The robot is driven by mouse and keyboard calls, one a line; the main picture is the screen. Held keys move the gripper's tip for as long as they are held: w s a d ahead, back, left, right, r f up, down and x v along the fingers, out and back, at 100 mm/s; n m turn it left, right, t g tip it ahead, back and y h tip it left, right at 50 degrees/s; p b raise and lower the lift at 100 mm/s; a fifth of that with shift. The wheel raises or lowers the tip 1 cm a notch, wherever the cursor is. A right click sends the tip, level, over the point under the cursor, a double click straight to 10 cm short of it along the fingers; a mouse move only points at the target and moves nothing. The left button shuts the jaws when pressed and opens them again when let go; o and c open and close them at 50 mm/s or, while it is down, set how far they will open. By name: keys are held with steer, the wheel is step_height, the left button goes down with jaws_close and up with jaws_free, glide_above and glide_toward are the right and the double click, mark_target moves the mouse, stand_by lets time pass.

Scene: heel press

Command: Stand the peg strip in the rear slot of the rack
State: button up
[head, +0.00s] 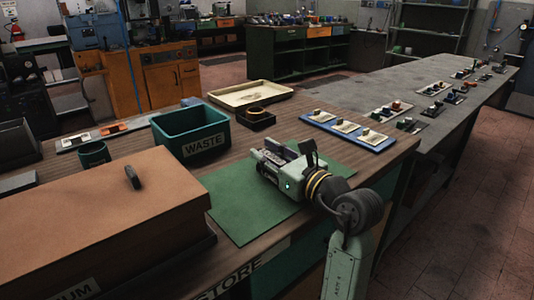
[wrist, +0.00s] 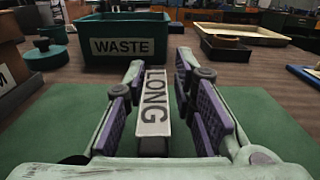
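A pale block marked LONG (wrist: 154,103) stands between the fingers of my gripper (wrist: 160,64) in the wrist view, above the green mat (wrist: 262,112). The fingers are spread, with a visible gap on the block's right side; I cannot see contact on its left. In the head view my gripper (head: 277,163) is low over the mat (head: 235,208) and hides most of what is between its fingers. I cannot tell whether the LONG block is the peg strip or part of a rack. No slotted rack can be made out clearly in either view.
A green WASTE bin (head: 190,132) stands behind the mat. A large brown box (head: 100,215) is on the left. A cream tray (head: 250,94), a small dark tray (head: 256,119) and a blue board with pale plates (head: 347,130) lie farther back. The mat's front-left part is clear.

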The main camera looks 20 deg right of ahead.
steer(key=shift+o, duration=0.7)
steer(key=shift+r, duration=0.1)
